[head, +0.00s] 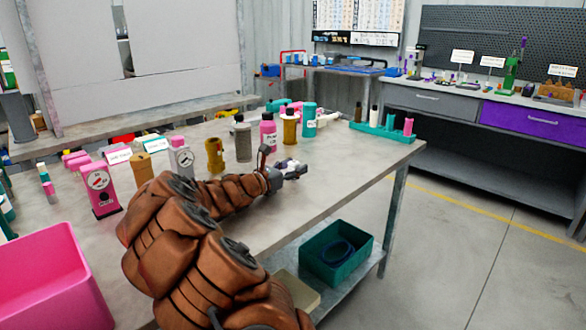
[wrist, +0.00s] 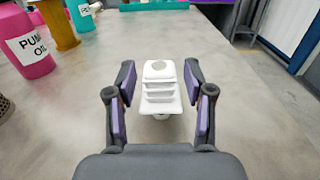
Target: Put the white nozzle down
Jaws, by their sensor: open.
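The white nozzle (wrist: 160,90) stands on the bare tabletop in the wrist view, ribbed and pale, centred between my fingers. My gripper (wrist: 160,103) is open, with its two purple-padded fingers on either side of the nozzle and visible gaps between pads and nozzle. In the head view my gripper (head: 299,170) is low over the middle of the table (head: 330,195). The nozzle is small there and partly hidden by the gripper.
A pink pump-oil bottle (wrist: 25,42) and a yellow part (wrist: 58,25) stand left of the gripper. A teal tray (head: 380,132) with bottles sits near the far right corner. The table's right edge is close. Free tabletop lies around the nozzle.

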